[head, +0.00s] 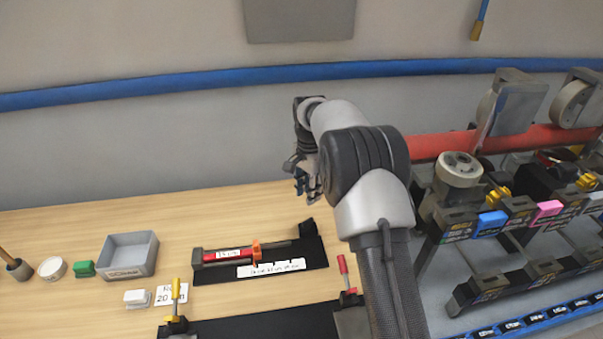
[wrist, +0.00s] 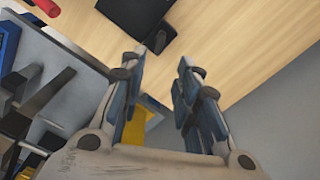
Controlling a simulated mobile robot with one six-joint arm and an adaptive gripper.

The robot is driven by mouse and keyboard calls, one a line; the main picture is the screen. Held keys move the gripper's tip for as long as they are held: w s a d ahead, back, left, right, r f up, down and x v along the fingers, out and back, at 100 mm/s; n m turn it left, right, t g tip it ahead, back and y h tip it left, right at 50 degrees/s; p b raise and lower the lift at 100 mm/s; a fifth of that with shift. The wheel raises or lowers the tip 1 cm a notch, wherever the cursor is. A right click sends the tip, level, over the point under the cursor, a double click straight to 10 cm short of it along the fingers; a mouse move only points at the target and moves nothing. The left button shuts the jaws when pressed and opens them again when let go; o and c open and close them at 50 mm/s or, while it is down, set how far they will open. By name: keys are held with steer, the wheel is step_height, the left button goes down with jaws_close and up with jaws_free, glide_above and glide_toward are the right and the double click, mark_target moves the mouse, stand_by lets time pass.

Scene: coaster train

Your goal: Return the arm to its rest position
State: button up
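My arm reaches up in the middle of the head view, with my gripper (head: 306,182) at its far end, above the back of the wooden table (head: 110,218) and in front of the wall. In the wrist view my gripper (wrist: 164,60) has its two dark blue fingers apart. Nothing is held between the fingertips. A yellow patch (wrist: 136,130) shows through the gap near the finger bases; I cannot tell what it is.
A black tray (head: 313,245) with a red-bodied tool (head: 222,257) lies on the table below my gripper. A grey bin (head: 128,256) stands left. A rack of coaster-train parts (head: 490,220) with a red pipe (head: 430,146) crowds the right. The air left of my gripper is clear.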

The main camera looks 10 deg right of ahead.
steer(key=s+r+n+t+b, duration=0.2)
steer(key=s+r+n, duration=0.4)
steer(key=s+r, duration=1.15)
steer(key=s+f+n+t, duration=0.1)
steer(key=s+n, duration=0.2)
steer(key=s, duration=0.8)
steer(key=s+f+n+t, duration=0.1)
steer(key=s+f+n, duration=0.1)
steer(key=s, duration=1)
steer(key=shift+s+f+n+t+b, duration=0.3)
steer(key=shift+n+b, duration=0.15)
steer(key=shift+n, duration=0.25)
